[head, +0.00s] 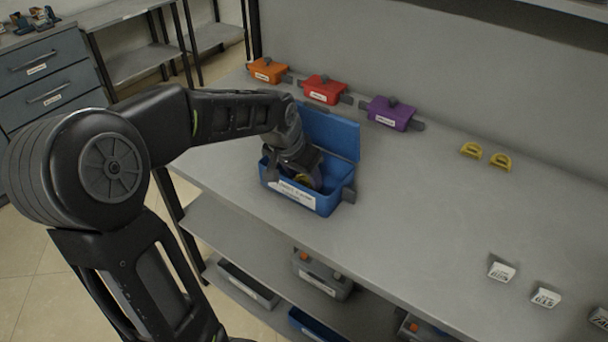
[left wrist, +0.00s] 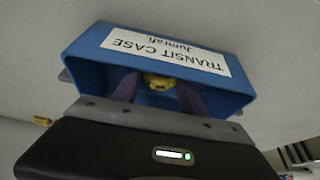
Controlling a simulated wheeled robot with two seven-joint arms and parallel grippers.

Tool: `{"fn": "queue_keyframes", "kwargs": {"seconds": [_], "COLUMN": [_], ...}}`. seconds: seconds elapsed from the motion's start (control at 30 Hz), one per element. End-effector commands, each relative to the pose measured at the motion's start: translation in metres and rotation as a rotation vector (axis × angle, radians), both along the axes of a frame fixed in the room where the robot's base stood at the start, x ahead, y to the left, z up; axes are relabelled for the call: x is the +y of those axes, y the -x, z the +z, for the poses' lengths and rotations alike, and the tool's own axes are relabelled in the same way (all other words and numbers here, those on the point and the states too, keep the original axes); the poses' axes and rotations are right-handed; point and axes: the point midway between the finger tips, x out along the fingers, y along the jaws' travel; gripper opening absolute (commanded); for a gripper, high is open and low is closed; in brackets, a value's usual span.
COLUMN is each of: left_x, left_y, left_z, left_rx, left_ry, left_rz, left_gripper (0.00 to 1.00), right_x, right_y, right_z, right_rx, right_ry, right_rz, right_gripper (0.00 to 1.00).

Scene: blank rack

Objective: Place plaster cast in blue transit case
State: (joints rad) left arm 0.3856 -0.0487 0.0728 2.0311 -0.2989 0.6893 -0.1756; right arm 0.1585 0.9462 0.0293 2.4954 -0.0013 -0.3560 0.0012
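The blue transit case (head: 322,202) stands on the bench with its lid raised at the back. Its white label faces forward, and the case also shows in the left wrist view (left wrist: 235,98). My left gripper (head: 303,180) reaches down inside the case. In the left wrist view its fingers (left wrist: 160,88) flank a small yellow piece (left wrist: 160,81), which I take for the plaster cast. The fingertips appear to touch its sides. In the head view the piece is mostly hidden by the gripper and case wall. My right gripper is not in view.
Orange (head: 267,70), red (head: 323,90) and purple (head: 391,114) cases stand shut in a row along the back. Two yellow pieces (head: 471,150) (head: 500,161) lie right of them. White labelled blocks (head: 501,271) sit at the front right. The middle of the bench is clear.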

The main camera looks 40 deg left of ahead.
Motion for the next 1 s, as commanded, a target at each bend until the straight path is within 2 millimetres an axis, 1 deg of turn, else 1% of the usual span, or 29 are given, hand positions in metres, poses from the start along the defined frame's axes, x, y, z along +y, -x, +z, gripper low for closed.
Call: {"fn": "queue_keyframes", "kwargs": {"seconds": [0.03,0.27,0.5,0.63,0.67,0.77,0.87,1.0], "left_x": [0.0,0.0,0.0,0.0,0.0,0.0,0.0,0.0], "left_y": [0.0,0.0,0.0,0.0,0.001,0.005,0.012,0.023], "left_z": [0.0,0.0,0.0,0.006,0.007,0.018,0.034,0.062], "left_rx": [0.0,0.001,0.001,0.0,-0.001,-0.004,-0.005,-0.006], "left_ry": [0.0,0.0,0.0,0.0,-0.001,-0.002,-0.003,-0.002], "left_rz": [0.0,0.0,0.0,0.0,0.0,0.001,-0.001,0.001], "left_gripper": [0.54,0.72,0.72,0.72,0.72,0.72,0.72,0.72], "right_x": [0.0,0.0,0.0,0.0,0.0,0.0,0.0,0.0], "right_y": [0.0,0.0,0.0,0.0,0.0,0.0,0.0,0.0], "right_z": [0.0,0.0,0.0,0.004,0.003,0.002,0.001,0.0], "right_rx": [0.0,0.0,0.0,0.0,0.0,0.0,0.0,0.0], "right_ry": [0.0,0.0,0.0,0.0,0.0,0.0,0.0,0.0], "right_rz": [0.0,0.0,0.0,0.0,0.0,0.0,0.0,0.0], "right_gripper": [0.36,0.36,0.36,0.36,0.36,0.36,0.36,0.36]}}
